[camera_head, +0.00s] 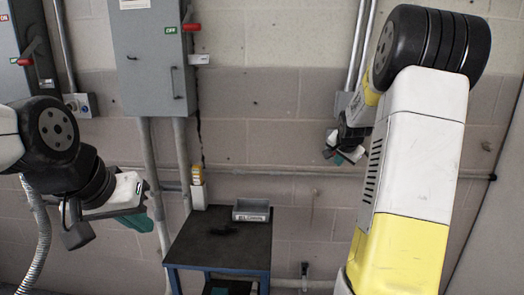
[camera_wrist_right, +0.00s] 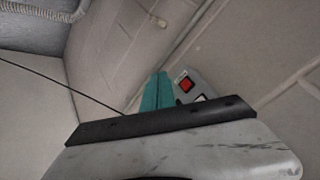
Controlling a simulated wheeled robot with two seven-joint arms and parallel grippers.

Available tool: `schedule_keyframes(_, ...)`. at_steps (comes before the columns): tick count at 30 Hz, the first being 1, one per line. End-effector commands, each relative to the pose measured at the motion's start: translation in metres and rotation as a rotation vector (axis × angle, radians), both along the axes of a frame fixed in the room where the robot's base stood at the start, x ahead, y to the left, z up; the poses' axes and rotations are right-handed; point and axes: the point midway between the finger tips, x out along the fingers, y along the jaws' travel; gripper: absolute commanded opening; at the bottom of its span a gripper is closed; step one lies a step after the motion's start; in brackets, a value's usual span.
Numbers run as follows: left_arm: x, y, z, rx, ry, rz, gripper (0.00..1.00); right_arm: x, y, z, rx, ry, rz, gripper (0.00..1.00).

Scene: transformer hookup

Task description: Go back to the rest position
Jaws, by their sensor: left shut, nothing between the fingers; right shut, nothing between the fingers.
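My left gripper (camera_head: 146,219) hangs at the left in the head view, with teal fingers pointing right and down, in front of the wall and left of the small table. It is shut and empty. My right gripper (camera_head: 346,156) is further away at the right in the head view, partly hidden behind my own right arm. Its teal fingers (camera_wrist_right: 158,92) also show in the right wrist view, shut with nothing between them. Neither gripper touches the table or the boxes in the head view.
A small dark-topped table (camera_head: 220,240) with a blue frame stands at bottom centre, bearing a grey bin (camera_head: 251,211). A grey electrical box (camera_head: 153,60) with a red-handled switch hangs on the block wall, and another box (camera_head: 22,50) is at far left. Conduits (camera_head: 150,170) run down the wall.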

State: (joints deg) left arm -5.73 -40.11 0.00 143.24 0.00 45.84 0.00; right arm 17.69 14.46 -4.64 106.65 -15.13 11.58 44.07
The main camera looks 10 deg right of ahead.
Motion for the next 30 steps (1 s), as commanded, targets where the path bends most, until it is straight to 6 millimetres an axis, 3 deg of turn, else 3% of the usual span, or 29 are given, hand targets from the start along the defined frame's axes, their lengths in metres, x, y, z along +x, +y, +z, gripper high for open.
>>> schedule_keyframes(5, 0.0, 0.0, 0.0, 0.0, 0.0, 0.0, 0.0, -0.03, 0.045, 0.031, -0.022, 0.025, 0.099, 0.0)
schedule_keyframes(8, 0.0, 0.0, 0.0, 0.0, 0.0, 0.0, 0.0, -0.067, 0.088, 0.054, -0.048, 0.057, 0.208, 0.0)
schedule_keyframes(12, 0.0, 0.0, 0.0, 0.0, 0.0, 0.0, 0.0, -0.132, 0.149, 0.074, -0.088, 0.106, 0.388, 0.0)
schedule_keyframes(18, 0.0, 0.0, 0.0, 0.0, 0.0, 0.0, 0.0, -0.231, 0.219, 0.079, -0.151, 0.158, 0.659, 0.0)
schedule_keyframes(24, 0.0, 0.0, 0.0, 0.0, 0.0, 0.0, 0.0, -0.306, 0.257, 0.066, -0.205, 0.187, 0.869, 0.0)
schedule_keyframes(30, 0.0, 0.0, 0.0, 0.0, 0.0, 0.0, 0.0, -0.333, 0.269, 0.058, -0.225, 0.199, 0.95, 0.0)
